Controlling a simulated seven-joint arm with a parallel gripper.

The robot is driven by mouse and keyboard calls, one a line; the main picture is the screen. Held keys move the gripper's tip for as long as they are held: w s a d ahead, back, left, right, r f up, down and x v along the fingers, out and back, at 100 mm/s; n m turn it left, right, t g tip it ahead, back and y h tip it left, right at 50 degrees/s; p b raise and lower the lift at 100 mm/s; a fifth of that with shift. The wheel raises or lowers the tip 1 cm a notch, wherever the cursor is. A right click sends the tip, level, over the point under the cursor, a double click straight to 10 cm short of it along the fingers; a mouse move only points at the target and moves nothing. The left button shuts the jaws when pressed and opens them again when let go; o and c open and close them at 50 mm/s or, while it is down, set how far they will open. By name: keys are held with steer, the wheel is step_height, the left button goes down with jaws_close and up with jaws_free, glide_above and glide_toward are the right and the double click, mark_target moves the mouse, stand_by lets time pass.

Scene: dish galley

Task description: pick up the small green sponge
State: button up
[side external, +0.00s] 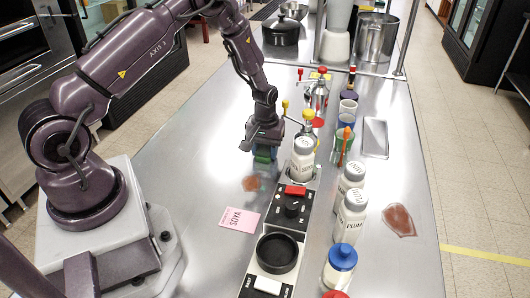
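The small green sponge (264,155) shows at the lower end of my gripper (263,148), near the middle of the steel counter. My gripper points down, with its fingers right at the sponge, and partly covers it. The parts are too small to tell whether the fingers are closed on the sponge or only around it. I cannot tell whether the sponge touches the counter.
A pink SOYA card (240,219) and a reddish patch (251,184) lie nearer. Several bottles, including a blue-capped one (341,265), line the right.

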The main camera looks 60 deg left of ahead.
steer(key=shift+r, duration=0.1)
stand_by(0.3)
steer(key=shift+r, duration=0.3)
step_height(320, 180, up, 2)
steer(key=shift+r, duration=0.1)
steer(key=s+d+r, duration=0.1)
steer(key=s+r, duration=0.2)
steer(key=s, duration=0.1)
steer(key=s+d+r, duration=0.2)
steer(key=s+r, duration=0.1)
steer(key=s, duration=0.2)
steer(key=s+d+r, duration=0.1)
steer(key=s+r, duration=0.3)
steer(key=shift+s+d, duration=0.15)
steer(key=shift+d, duration=0.1)
steer(key=shift+o, duration=0.6)
steer(key=shift+c, duration=0.4)
